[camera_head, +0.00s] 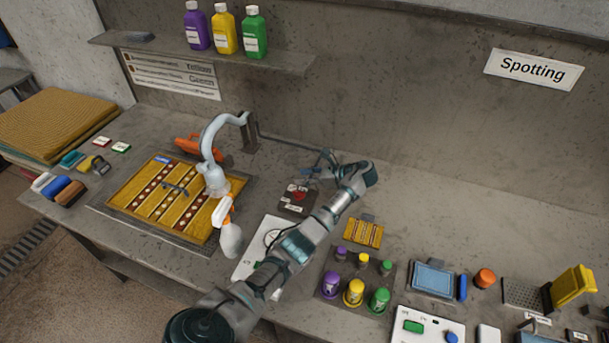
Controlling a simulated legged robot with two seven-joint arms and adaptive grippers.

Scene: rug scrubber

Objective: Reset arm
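My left arm comes in from the bottom and reaches up to the right. Its wrist bends back, so my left gripper (318,168) points left. Its small fingers look spread and empty, close above a dark control box with a red knob (298,195); contact cannot be told. A jointed pale grey arm (221,125) on a dark wall bracket curves down over a yellow patterned rug panel (158,203) in a tray. Its lower head stands at the panel's right side. My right gripper is not in view.
A white and orange spray bottle (230,235) stands right of the panel. A white board (258,258) lies partly behind my arm. Purple, yellow and green bottles (354,292) stand right of it. Similar bottles (225,30) stand on the shelf. The counter's back right is clear.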

